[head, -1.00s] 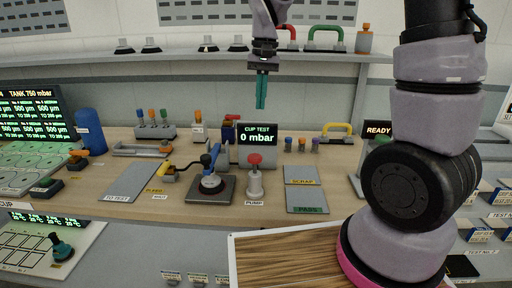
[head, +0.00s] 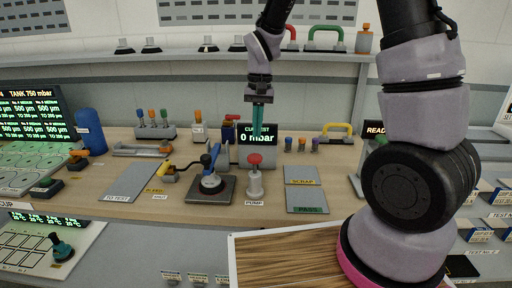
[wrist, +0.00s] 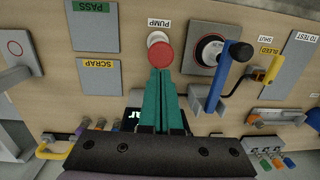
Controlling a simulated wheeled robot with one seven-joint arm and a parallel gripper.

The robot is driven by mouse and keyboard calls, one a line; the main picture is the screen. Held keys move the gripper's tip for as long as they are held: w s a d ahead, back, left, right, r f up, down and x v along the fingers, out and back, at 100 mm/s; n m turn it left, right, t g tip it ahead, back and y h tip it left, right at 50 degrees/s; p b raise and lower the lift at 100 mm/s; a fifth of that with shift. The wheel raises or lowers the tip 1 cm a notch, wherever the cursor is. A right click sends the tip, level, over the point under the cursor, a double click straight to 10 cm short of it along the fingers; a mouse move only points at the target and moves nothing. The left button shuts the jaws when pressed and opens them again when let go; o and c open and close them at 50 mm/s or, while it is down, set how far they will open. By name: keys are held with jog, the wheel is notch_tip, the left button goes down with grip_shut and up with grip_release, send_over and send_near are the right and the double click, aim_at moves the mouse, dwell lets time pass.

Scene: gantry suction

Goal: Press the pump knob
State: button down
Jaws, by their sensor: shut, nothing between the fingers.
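The pump knob (head: 255,159) is a red round cap on a pale post, standing upright behind the PUMP label (head: 255,203) on the bench. It also shows in the wrist view (wrist: 161,54), just beyond my fingertips. My gripper (head: 257,137) points down with its teal fingers together and empty. In the head view the fingertips are just above the knob and in front of the CUP TEST display (head: 262,131), which reads 0 mbar. In the wrist view the fingertips (wrist: 160,72) overlap the knob's near edge; I cannot tell whether they touch it.
A yellow-handled valve (head: 170,173) stands further left. Flat SCRAP (head: 302,175) and PASS (head: 307,200) plates lie to the right. A shelf (head: 200,57) runs above.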

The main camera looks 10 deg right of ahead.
aim_at(257, 155)
jog(key=f, duration=0.6)
jog(key=shift+s+a, duration=0.15)
jog(key=shift+a, duration=0.05)
notch_tip(257, 155, down, 4)
jog(key=shift+r, duration=0.2)
jog(key=shift+s+f, duration=0.1)
jog(key=shift+d, duration=0.1)
jog(key=shift+r, duration=0.4)
notch_tip(257, 155, up, 14)
jog(key=shift+w+d+f, duration=0.2)
jog(key=shift+w+d, duration=0.15)
jog(key=shift+w, duration=0.05)
